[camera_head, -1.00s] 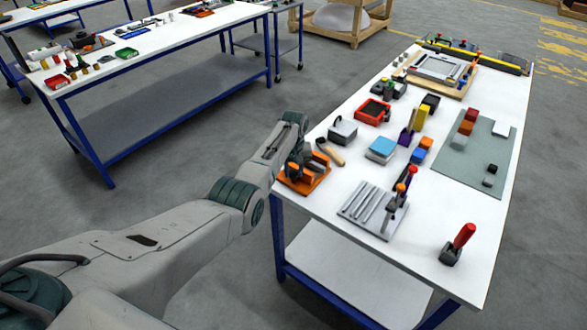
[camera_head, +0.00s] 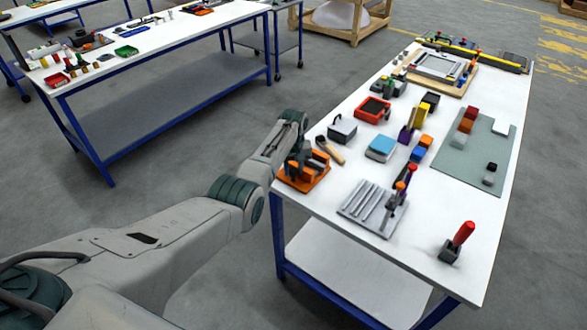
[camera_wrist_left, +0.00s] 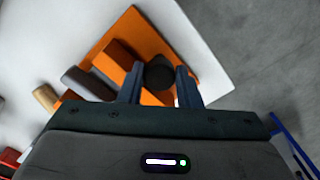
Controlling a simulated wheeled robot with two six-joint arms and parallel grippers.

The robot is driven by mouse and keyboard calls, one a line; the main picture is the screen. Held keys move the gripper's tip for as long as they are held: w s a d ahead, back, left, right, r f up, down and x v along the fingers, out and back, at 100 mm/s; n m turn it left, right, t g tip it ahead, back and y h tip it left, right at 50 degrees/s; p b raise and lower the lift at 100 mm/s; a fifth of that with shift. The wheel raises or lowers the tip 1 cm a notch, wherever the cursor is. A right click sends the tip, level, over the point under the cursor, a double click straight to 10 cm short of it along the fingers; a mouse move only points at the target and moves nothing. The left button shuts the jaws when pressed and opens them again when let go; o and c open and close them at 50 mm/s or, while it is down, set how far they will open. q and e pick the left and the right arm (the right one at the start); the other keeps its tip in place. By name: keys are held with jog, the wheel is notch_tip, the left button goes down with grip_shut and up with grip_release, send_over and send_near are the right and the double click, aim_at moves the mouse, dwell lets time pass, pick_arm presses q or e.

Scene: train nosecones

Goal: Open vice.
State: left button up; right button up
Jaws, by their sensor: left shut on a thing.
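The orange vice (camera_head: 318,181) sits at the near left edge of the white table, partly hidden by my left arm in the head view. In the left wrist view the vice (camera_wrist_left: 137,39) shows as an orange plate with orange blocks and a grey bar. A round dark knob (camera_wrist_left: 160,73) sits at its near side. My left gripper (camera_wrist_left: 160,76) has its two fingers on either side of this knob and is shut on it. The gripper (camera_head: 296,156) also shows from above in the head view. My right gripper is in no view.
A black-headed hammer with a wooden handle (camera_head: 329,151) lies just behind the vice. A red-handled tool (camera_head: 461,240) stands near the front edge. Open floor lies left of the table.

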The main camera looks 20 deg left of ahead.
pick_arm(q)
jog(key=shift+w+a+r, duration=0.2)
jog(key=shift+w+r, duration=0.15)
jog(key=shift+r, duration=0.1)
jog(key=o, duration=1)
jog(key=shift+c, duration=0.2)
jog(key=shift+f, duration=0.1)
jog(key=shift+s+d+f, duration=0.1)
